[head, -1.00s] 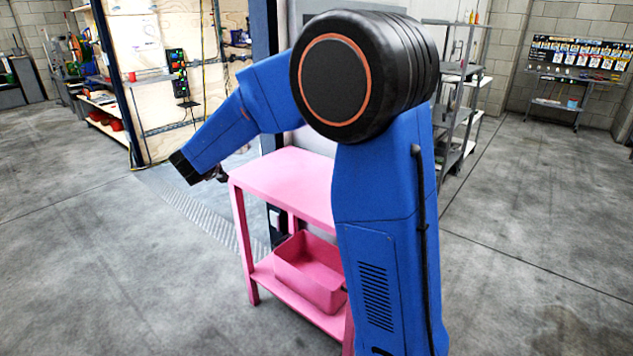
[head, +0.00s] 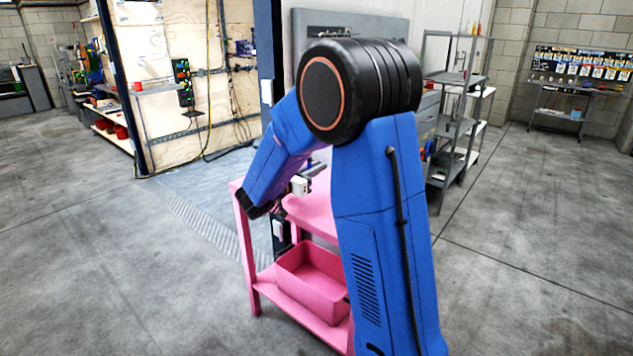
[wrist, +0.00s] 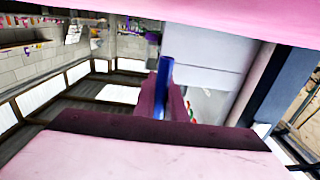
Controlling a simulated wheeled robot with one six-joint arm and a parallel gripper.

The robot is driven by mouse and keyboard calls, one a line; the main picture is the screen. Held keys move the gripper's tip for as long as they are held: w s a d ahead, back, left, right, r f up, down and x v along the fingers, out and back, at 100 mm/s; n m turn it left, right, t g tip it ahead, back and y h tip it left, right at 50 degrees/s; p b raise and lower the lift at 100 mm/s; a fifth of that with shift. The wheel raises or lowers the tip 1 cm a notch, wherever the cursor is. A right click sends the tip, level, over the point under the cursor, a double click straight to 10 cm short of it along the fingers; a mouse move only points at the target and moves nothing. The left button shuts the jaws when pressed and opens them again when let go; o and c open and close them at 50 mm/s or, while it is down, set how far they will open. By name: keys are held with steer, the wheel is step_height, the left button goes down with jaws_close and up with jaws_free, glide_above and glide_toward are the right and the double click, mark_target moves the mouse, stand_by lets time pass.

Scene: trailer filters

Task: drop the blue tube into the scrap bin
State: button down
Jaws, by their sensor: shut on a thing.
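My gripper (head: 316,170) shows just above the pink cart's top in the head view, partly behind my own arm. In the wrist view its fingers are shut on the blue tube (wrist: 165,72), a slim blue piece standing out between them. The tube cannot be made out in the head view. A pink open bin (head: 313,284) sits on the cart's lower shelf, below my gripper; no label shows that it is the scrap bin. The inside of the bin is only partly visible.
The pink cart (head: 318,222) stands close behind my arm, its right side hidden. A grey shelf rack (head: 452,125) stands at the back right. A wooden wall panel (head: 170,80) and shelves are at the back left. The floor left of the cart is clear.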

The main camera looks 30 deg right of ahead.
steer(key=shift+f, duration=2.05)
steer(key=shift+f, duration=0.1)
steer(key=c, duration=1.8)
jaws_free()
